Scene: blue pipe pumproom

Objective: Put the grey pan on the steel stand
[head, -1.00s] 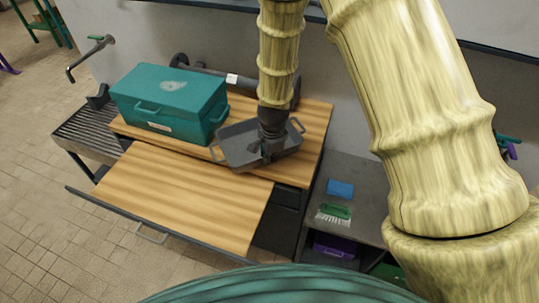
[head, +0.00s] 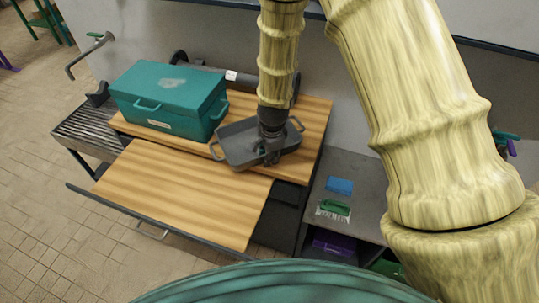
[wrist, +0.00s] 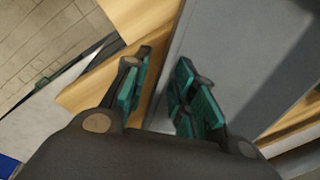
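The grey pan (head: 237,145) is a shallow rectangular tray with a handle at each end. It lies on the wooden worktop behind the pulled-out board. My gripper (head: 268,155) points down over the pan's right part. In the wrist view my gripper (wrist: 162,80) has its teal-padded fingers apart, with the pan's edge (wrist: 178,50) running between them. I see no contact of both pads with it. A grey slatted metal stand (head: 78,128), seemingly the steel stand, is at the left, beyond the worktop's left end.
A teal lidded box (head: 168,100) stands on the worktop left of the pan, between it and the slatted stand. The wooden board (head: 175,195) in front is bare. A grey side table (head: 355,190) at the right holds a blue block (head: 340,187) and green brush (head: 334,208).

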